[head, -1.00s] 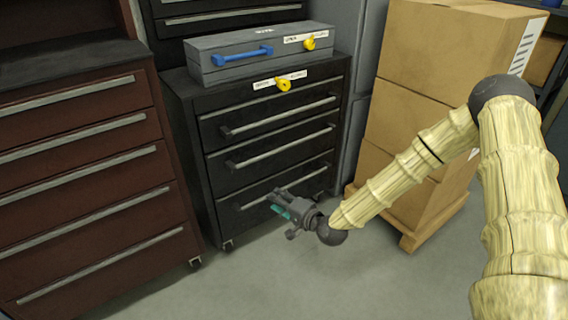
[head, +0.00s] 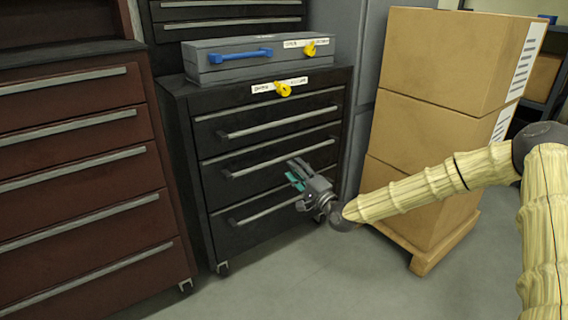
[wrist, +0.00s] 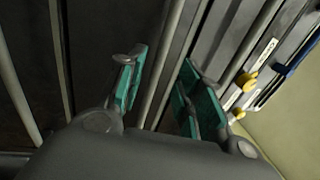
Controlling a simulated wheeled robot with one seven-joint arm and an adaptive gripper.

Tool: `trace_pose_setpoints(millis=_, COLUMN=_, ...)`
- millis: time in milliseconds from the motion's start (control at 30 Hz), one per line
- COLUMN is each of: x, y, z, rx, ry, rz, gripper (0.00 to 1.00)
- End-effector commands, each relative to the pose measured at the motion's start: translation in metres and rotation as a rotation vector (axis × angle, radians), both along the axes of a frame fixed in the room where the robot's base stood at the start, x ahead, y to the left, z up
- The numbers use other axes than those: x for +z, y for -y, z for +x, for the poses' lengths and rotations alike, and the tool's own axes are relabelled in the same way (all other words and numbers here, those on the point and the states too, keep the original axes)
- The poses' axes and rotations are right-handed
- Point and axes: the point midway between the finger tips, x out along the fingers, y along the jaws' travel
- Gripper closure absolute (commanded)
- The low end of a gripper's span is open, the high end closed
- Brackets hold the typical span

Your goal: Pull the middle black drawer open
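The black cabinet (head: 184,130) stands in the middle of the head view with its drawers closed. The middle black drawer (head: 245,186) has a long grey bar handle (head: 258,163) along its upper part. My gripper (head: 292,172) is in front of the right half of this drawer, just below the handle line, and hides part of the front. In the wrist view my gripper (wrist: 162,82) has its two teal fingers apart. A long grey bar runs behind the gap between them; I cannot tell which handle it is or whether anything touches.
A grey toolbox (head: 225,73) with a blue handle sits on the cabinet. A yellow knob (head: 283,89) is near the cabinet's top edge. A red cabinet (head: 75,158) stands left, and stacked cardboard boxes (head: 435,100) on a pallet stand right. The floor in front is clear.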

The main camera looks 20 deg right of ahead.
Motion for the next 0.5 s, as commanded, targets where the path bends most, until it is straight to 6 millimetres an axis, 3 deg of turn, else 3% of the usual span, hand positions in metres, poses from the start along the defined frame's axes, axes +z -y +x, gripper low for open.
trace_pose_setpoints(millis=300, x=0.006, y=-0.018, z=0.046, rx=0.001, ry=0.001, rz=-0.002, gripper=0.65)
trace_pose_setpoints(millis=500, x=0.011, y=-0.023, z=0.062, rx=0.001, ry=0.0, rz=-0.001, gripper=0.65)
